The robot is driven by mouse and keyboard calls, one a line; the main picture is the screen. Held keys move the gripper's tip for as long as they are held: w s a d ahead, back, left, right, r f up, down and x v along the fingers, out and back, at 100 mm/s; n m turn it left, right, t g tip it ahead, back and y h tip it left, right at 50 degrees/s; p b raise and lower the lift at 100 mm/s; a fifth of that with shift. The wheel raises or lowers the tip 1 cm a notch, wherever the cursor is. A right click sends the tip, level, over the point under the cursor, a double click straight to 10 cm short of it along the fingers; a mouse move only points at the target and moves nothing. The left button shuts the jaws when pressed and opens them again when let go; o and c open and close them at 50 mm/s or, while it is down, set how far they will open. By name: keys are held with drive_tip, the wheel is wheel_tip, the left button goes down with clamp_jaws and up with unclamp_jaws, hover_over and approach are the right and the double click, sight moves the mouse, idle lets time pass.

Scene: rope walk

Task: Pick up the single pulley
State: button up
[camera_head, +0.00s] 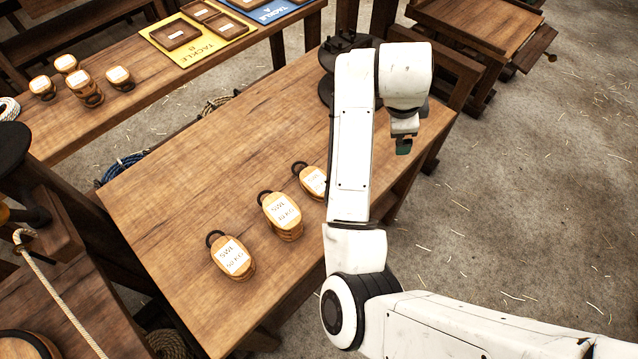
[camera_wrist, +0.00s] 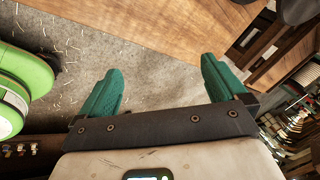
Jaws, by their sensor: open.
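Three wooden pulley blocks with white labels and dark rings stand on the near table (camera_head: 215,160). The left block (camera_head: 231,257) looks thin, the middle block (camera_head: 281,215) looks thicker, and the right block (camera_head: 312,181) is partly hidden by my arm. The label print is too small and turned for me to tell surely which is the single pulley. My gripper (camera_head: 403,146) hangs right of the blocks, near the table's right edge, apart from them. In the wrist view my gripper (camera_wrist: 160,78) has its green fingers spread, with nothing between them.
A back bench holds several more labelled blocks (camera_head: 82,85), a yellow tackle board (camera_head: 197,38) and a blue board (camera_head: 268,8). A rope (camera_head: 60,300) hangs at the left. The near table's middle is bare. Straw-strewn floor (camera_head: 540,190) is open at right.

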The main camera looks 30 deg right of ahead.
drive_tip(key=w+a+f+m+g+y+b, duration=0.15)
drive_tip(key=w+a+m, duration=0.3)
drive_tip(key=a, duration=0.45)
drive_tip(key=m+y, duration=0.3)
drive_tip(key=m, duration=0.1)
hover_over(317, 181)
drive_tip(key=f, duration=0.2)
drive_tip(key=shift+g, duration=0.35)
wheel_tip(317, 181, down, 10)
drive_tip(key=shift+f, duration=0.1)
drive_tip(key=shift+c, duration=0.3)
drive_tip(key=c, duration=1.3)
